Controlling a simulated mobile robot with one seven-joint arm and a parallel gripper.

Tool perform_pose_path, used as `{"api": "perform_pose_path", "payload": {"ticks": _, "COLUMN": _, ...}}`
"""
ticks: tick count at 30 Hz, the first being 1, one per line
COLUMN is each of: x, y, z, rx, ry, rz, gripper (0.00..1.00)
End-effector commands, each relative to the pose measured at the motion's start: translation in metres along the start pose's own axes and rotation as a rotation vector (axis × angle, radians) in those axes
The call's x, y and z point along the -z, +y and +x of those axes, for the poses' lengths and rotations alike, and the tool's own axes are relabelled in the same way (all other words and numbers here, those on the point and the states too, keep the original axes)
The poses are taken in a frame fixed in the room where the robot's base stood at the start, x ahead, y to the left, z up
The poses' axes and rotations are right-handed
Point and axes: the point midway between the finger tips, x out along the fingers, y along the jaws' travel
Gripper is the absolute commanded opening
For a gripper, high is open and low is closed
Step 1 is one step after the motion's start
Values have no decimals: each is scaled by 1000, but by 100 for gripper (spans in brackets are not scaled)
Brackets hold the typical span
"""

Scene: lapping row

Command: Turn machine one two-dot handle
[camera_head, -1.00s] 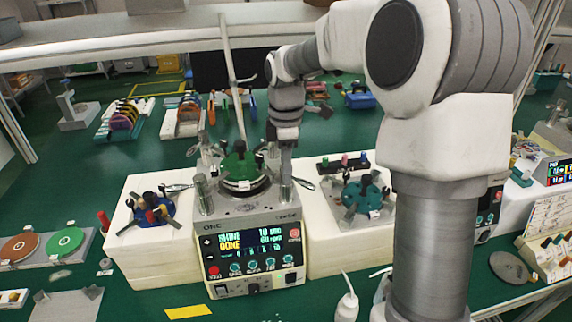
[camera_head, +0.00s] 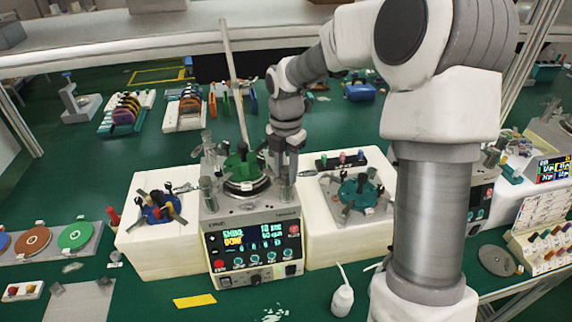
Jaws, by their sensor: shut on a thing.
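Machine one (camera_head: 254,252) stands mid-table, with a lit front panel of green and yellow text and a row of knobs. On its top is a round plate with a green fixture (camera_head: 241,168) carrying dark knobs. My gripper (camera_head: 284,172) points down at the right side of this fixture, its fingers close together. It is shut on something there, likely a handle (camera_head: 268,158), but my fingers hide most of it. I cannot make out the dots on any handle.
White blocks flank the machine, with a blue fixture (camera_head: 160,208) at left and a teal fixture (camera_head: 358,192) at right. A thin upright rod (camera_head: 235,85) rises behind the green fixture. A white bottle (camera_head: 342,296) stands in front. A yellow strip (camera_head: 194,301) lies at the front.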

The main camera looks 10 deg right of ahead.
Motion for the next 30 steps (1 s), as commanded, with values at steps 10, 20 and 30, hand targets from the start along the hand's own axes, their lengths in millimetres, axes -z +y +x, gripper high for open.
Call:
{"api": "perform_pose_path", "payload": {"ticks": 10, "x": -1, "y": 0, "z": -1, "rx": -2, "ry": -2, "rz": -85, "gripper": 0}}
{"api": "perform_pose_path", "payload": {"ticks": 20, "x": -1, "y": 0, "z": -1, "rx": -2, "ry": -4, "rz": -92, "gripper": 0}}
{"api": "perform_pose_path", "payload": {"ticks": 30, "x": -1, "y": 0, "z": -1, "rx": -1, "ry": -2, "rz": -90, "gripper": 65}}
